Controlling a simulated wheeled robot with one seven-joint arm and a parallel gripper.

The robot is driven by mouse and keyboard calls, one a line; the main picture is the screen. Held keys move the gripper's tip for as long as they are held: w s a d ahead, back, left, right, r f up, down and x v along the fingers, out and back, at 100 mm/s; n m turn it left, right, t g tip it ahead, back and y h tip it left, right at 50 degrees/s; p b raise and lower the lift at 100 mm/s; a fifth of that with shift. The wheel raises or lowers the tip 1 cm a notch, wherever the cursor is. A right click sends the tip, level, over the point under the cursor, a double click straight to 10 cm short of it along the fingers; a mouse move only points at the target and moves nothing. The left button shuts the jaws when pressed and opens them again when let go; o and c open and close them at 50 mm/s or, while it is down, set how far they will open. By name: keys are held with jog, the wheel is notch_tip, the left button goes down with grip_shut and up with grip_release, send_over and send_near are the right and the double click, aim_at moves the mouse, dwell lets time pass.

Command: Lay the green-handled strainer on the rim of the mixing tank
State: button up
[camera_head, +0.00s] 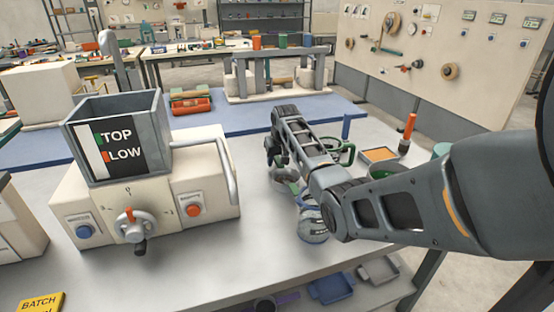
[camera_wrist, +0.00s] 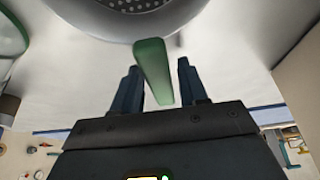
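In the wrist view, the strainer's green handle (camera_wrist: 152,70) reaches down between the two fingers of my gripper (camera_wrist: 160,84). The fingers stand apart, with a clear gap at the right of the handle; I cannot tell whether the left finger touches it. The strainer's grey bowl (camera_wrist: 140,20), with a perforated middle, is cut off by the top edge. In the head view my arm largely hides the gripper and strainer. The likely mixing tank is the grey, square, open-topped tank (camera_head: 72,130) marked TOP and LOW, left of my arm.
The tank sits on a cream machine with a blue button (camera_head: 83,231), an orange button (camera_head: 194,210) and a bent grey pipe (camera_head: 225,165) at its right. A silver container (camera_head: 312,228) stands below my arm. An orange-filled tray (camera_head: 380,154) lies beyond my arm.

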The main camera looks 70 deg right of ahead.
jog(key=shift+o, duration=1)
